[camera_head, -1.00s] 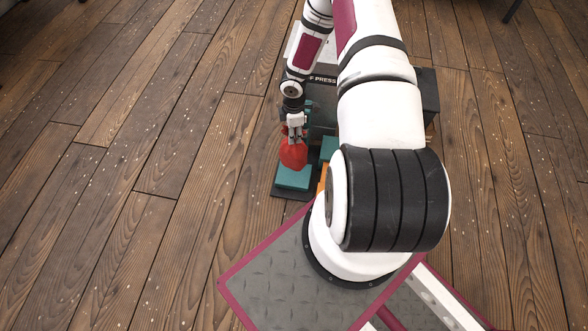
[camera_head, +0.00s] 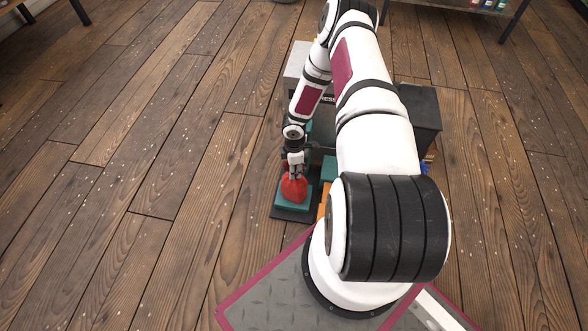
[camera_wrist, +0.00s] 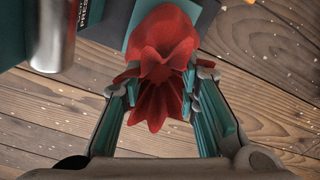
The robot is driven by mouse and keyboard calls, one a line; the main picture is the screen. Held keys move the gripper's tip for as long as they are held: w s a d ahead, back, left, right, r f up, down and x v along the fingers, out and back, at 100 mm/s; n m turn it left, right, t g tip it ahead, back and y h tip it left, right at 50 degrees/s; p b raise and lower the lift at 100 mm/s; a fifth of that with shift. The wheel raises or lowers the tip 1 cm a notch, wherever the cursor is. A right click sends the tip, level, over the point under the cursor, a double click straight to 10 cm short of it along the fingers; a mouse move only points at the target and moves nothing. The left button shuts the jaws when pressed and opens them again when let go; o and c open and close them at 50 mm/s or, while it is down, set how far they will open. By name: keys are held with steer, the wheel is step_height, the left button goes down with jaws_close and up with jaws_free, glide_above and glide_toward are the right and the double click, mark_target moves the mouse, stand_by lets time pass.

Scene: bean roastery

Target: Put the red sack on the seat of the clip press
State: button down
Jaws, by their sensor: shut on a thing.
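The red sack (camera_head: 293,190) hangs upright in my gripper (camera_head: 296,173), pinched at its gathered neck. It also shows in the wrist view (camera_wrist: 165,40), with its frilled top between the two fingers (camera_wrist: 160,80). A teal pad (camera_head: 291,208), which looks like the seat, lies on a dark base at the front left of the clip press (camera_head: 322,132). The sack is over the pad and covers most of it; whether it touches the pad I cannot tell. In the wrist view the pad's edge (camera_wrist: 133,32) shows beside the sack.
In the wrist view a metal cylinder (camera_wrist: 52,38) and part of the lettering stand left of the sack. A second teal block (camera_head: 328,170) and an orange part (camera_head: 324,203) sit right of the pad. A dark box (camera_head: 419,112) stands further right. The wooden floor at left is clear.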

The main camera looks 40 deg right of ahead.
steer(key=c, duration=1.2)
jaws_free()
